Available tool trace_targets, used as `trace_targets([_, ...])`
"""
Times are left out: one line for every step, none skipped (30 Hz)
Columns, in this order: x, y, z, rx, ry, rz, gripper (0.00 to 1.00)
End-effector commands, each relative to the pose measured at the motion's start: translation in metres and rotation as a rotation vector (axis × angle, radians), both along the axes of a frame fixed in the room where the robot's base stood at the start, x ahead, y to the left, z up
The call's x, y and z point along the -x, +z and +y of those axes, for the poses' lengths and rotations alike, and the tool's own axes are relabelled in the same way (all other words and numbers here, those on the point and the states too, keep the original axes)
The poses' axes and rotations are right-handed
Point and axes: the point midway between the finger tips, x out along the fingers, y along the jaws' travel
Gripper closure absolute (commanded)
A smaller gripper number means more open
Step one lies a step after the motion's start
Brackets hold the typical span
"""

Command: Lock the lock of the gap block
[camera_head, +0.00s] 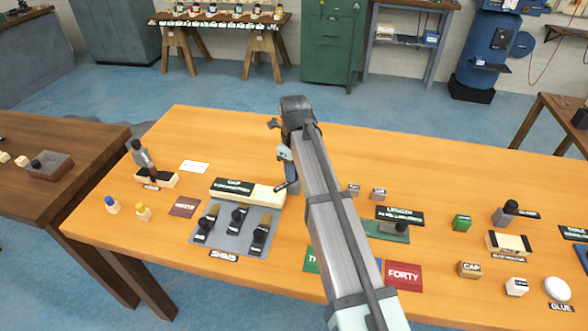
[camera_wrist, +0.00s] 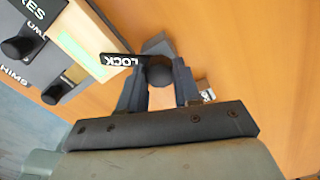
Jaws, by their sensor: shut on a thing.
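The gap block (camera_head: 262,196) is a long cream block with a black label on top, lying left of my arm in the head view. Its end also shows in the wrist view (camera_wrist: 88,42), with a pale green strip along its side. A black tab marked LOCK (camera_wrist: 121,60) sticks out from that end, beside a round dark knob (camera_wrist: 160,76). My gripper (camera_wrist: 158,84) is shut on the lock's knob, with one finger on each side. In the head view my gripper (camera_head: 288,182) is at the block's right end, and my arm partly hides the lock there.
A grey shim tray (camera_head: 235,242) with several black-knobbed shims lies in front of the block. Small grey blocks (camera_head: 378,194) and the green length fixture (camera_head: 388,231) stand to the right. Bare table lies behind the block.

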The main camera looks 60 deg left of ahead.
Motion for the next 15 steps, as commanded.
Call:
trace_targets([0.0,0.0001,0.0,0.0,0.0,0.0,0.94])
trace_targets([0.0,0.0001,0.0,0.0,0.0,0.0,0.97])
trace_targets([0.0,0.0001,0.0,0.0,0.0,0.0,1.0])
trace_targets([0.0,0.0001,0.0,0.0,0.0,0.0,1.0])
trace_targets([0.0,0.0001,0.0,0.0,0.0,0.0,1.0])
trace_targets([0.0,0.0002,0.0,0.0,0.0,0.0,1.0])
trace_targets([0.0,0.0002,0.0,0.0,0.0,0.0,1.0])
trace_targets([0.0,0.0002,0.0,0.0,0.0,0.0,1.0])
trace_targets([0.0,0.0002,0.0,0.0,0.0,0.0,1.0])
trace_targets([0.0,0.0002,0.0,0.0,0.0,0.0,1.0])
trace_targets([0.0,0.0002,0.0,0.0,0.0,0.0,1.0])
trace_targets([0.0,0.0002,0.0,0.0,-0.004,0.0,1.0])
trace_targets([0.0,0.0002,0.0,0.0,-0.012,0.0,1.0])
trace_targets([0.0,0.0002,0.0001,0.0,-0.024,0.0,1.0])
trace_targets([0.0,0.0001,0.0001,0.0,-0.042,0.0,1.0])
